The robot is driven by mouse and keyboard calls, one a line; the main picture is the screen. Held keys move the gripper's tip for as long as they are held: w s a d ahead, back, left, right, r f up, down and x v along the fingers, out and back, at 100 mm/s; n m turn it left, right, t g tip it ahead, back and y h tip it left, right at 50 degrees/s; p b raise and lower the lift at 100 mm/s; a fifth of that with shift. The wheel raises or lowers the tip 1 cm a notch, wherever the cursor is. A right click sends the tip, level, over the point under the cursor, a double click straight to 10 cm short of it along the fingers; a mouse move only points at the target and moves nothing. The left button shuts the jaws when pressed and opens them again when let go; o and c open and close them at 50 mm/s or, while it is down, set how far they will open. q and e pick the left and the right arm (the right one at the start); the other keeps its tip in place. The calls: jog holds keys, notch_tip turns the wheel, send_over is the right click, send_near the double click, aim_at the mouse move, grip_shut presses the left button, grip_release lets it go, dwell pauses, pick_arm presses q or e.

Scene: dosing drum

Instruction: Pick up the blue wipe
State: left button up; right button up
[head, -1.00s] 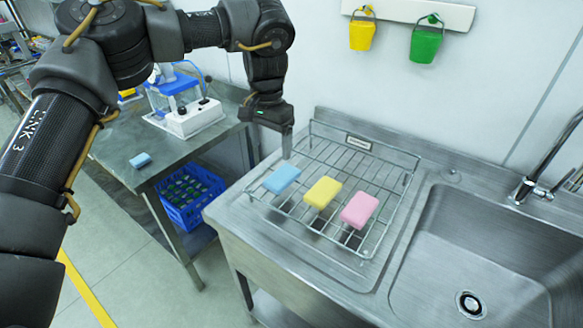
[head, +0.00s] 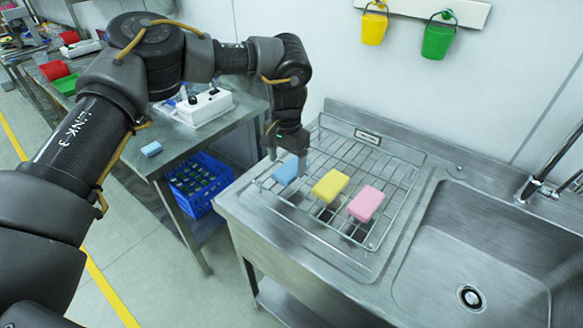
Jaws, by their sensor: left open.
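The blue wipe (head: 285,173) is a small block on the wire rack (head: 392,196) beside the sink, leftmost in a row with the yellow and pink wipes. My left gripper (head: 288,160) is right over the blue wipe, pointing down, with its fingers at the wipe's upper part and hiding some of it. The gripper is open; whether its fingers touch the wipe I cannot tell. My right gripper is not in view.
A yellow wipe (head: 330,185) and a pink wipe (head: 366,203) lie close to the right. The sink basin (head: 480,250) is further right. Another blue block (head: 151,149) lies on the left table, above a blue crate (head: 198,185). Yellow (head: 374,27) and green (head: 438,41) buckets hang on the wall.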

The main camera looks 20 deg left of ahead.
aim_at(291, 170)
pick_arm(q)
jog(key=shift+w+f, duration=0.1)
jog(key=shift+f, duration=1.35)
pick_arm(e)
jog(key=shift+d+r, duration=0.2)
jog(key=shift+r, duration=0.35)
pick_arm(q)
jog(key=shift+c, duration=0.5)
jog(key=c, duration=1)
jog(key=shift+o, duration=0.2)
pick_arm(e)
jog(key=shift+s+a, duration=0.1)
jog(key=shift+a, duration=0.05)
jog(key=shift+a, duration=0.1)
pick_arm(q)
jog(key=shift+r, duration=0.1)
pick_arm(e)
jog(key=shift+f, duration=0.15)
